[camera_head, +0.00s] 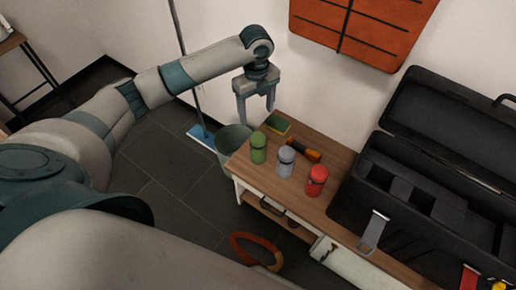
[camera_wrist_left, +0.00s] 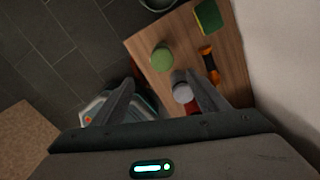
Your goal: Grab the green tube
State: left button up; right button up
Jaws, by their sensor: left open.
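The green tube (camera_head: 258,148) stands upright near the left end of the wooden table (camera_head: 333,172). In the left wrist view the green tube (camera_wrist_left: 162,57) shows from above, clear and uncovered. My left gripper (camera_head: 256,112) is open and empty, above the table's left end and behind the green tube in the head view. In the left wrist view its fingers (camera_wrist_left: 156,79) are spread, with the green tube just beyond the gap between them. My right gripper is in neither view.
A grey tube (camera_head: 285,161) and a red tube (camera_head: 316,181) stand beside the green one. A sponge (camera_head: 278,124) and an orange-black tool (camera_head: 304,150) lie behind. An open black toolbox (camera_head: 395,200) fills the right side. A bucket (camera_head: 232,140) stands at the table's left end.

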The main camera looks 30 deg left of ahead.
aim_at(258, 137)
pick_arm(q)
notch_tip(258, 137, down, 11)
jog(key=shift+f, duration=0.6)
jog(key=shift+f, duration=0.1)
jog(key=shift+w+d+f, duration=0.15)
jog(key=shift+f, duration=2.35)
jog(key=shift+c, duration=0.4)
jog(key=c, duration=1.3)
jog(key=shift+r, duration=0.1)
